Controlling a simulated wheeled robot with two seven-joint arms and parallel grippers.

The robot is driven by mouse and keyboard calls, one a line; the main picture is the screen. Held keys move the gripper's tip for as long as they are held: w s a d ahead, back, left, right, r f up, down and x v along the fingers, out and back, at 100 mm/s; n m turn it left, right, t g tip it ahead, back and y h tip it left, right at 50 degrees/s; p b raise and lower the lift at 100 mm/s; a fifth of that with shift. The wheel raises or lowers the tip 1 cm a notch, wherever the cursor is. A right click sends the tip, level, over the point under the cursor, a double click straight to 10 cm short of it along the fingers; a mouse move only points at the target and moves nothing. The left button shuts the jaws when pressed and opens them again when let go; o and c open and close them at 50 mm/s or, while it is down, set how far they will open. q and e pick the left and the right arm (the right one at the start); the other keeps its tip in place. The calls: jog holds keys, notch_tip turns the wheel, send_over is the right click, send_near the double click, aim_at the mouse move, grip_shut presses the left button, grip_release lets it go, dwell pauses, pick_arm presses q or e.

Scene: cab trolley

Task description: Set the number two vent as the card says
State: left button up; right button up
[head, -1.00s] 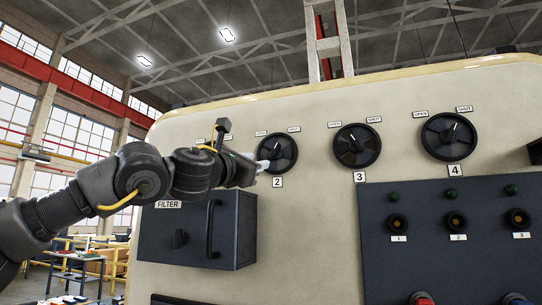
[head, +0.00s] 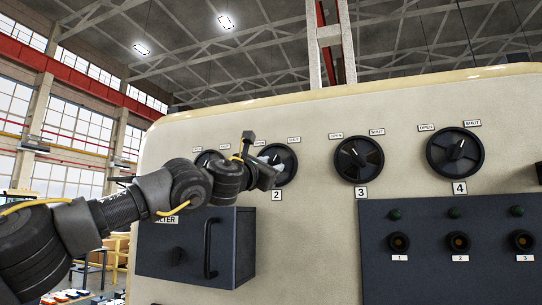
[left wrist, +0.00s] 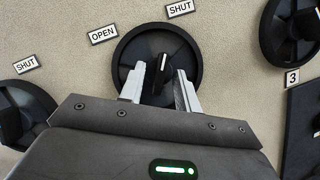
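The number two vent dial (head: 287,153) is a round black knob on the beige panel, with OPEN and SHUT labels above it and the number 2 plate (head: 276,195) below. In the left wrist view the dial (left wrist: 193,50) has a raised grip bar with a white pointer line, aimed roughly between the OPEN label (left wrist: 103,34) and the SHUT label (left wrist: 180,8). My left gripper (left wrist: 160,75) is open, its fingers on either side of the bar with gaps showing. In the head view my left gripper (head: 275,167) covers the dial's lower left. My right gripper and the card are not in view.
Vent dials three (head: 358,160) and four (head: 455,153) are to the right; another dial (head: 207,158) is to the left, partly behind my arm. A dark filter box (head: 190,250) with a handle protrudes below my left gripper. A dark button panel (head: 425,265) is at lower right.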

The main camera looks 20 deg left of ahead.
pick_arm(q)
jog(key=shift+w+r, duration=0.1)
jog(key=shift+w, duration=0.1)
grip_shut()
jog(key=shift+d+n+t+y+b, duration=0.15)
jog(key=shift+n+y+b, duration=1.1)
jog(key=shift+n, duration=1.6)
jog(key=shift+d+n+t+y+b, duration=0.1)
jog(key=shift+n+y+b, duration=0.7)
jog(key=shift+n+y, duration=1.45)
jog(key=shift+d+n+t+y+b, duration=0.15)
jog(key=shift+n+y+b, duration=0.75)
jog(key=shift+n, duration=2.6)
